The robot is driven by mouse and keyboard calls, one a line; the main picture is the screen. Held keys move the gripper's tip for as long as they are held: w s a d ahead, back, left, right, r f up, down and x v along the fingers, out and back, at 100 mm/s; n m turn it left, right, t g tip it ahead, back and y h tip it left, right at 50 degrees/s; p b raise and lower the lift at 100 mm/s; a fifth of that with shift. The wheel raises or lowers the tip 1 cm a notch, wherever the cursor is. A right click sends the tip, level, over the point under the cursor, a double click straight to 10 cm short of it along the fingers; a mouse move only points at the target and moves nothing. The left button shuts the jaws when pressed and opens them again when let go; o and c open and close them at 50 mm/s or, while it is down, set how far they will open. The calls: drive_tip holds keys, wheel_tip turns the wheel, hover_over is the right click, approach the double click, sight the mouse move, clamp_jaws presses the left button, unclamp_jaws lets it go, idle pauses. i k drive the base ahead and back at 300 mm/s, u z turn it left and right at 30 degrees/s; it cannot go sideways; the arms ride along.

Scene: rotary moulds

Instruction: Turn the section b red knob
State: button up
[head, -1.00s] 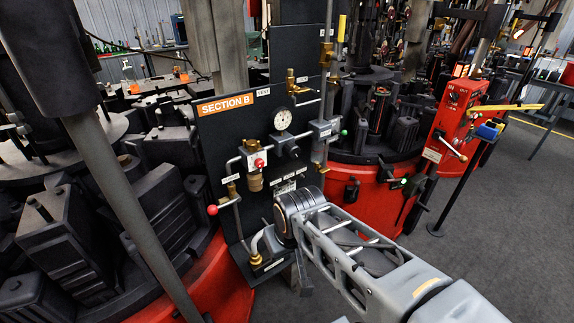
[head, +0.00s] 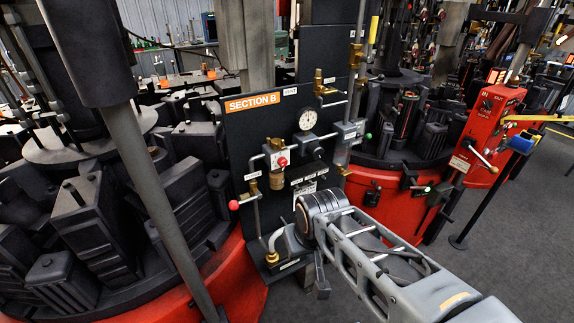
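The black SECTION B panel (head: 240,130) stands near the middle, with an orange label (head: 252,102) at its top left. A small red knob (head: 282,161) sits on a valve in the middle of the panel, just above a brass fitting (head: 277,181). A second red ball knob (head: 233,205) is on a lever at the panel's lower left edge. My arm (head: 375,260) reaches in from the lower right, and its joint (head: 318,208) is in front of the panel's lower right. I cannot make out my gripper's fingers.
A round gauge (head: 307,120), pipes and a green knob (head: 368,135) are on and beside the panel. Black moulds (head: 90,220) crowd the left behind a grey post (head: 150,190). A red control box (head: 487,125) stands at right. Grey floor is clear at lower right.

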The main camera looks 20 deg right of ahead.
sight(282, 161)
drive_tip(key=u, duration=0.05)
drive_tip(key=k, duration=0.5)
drive_tip(key=z, duration=1.2)
drive_tip(key=i, duration=0.65)
drive_tip(key=u, duration=1)
drive_tip(key=k, duration=1.25)
drive_tip(key=z, duration=0.2)
drive_tip(key=i, duration=0.85)
drive_tip(key=u, duration=0.7)
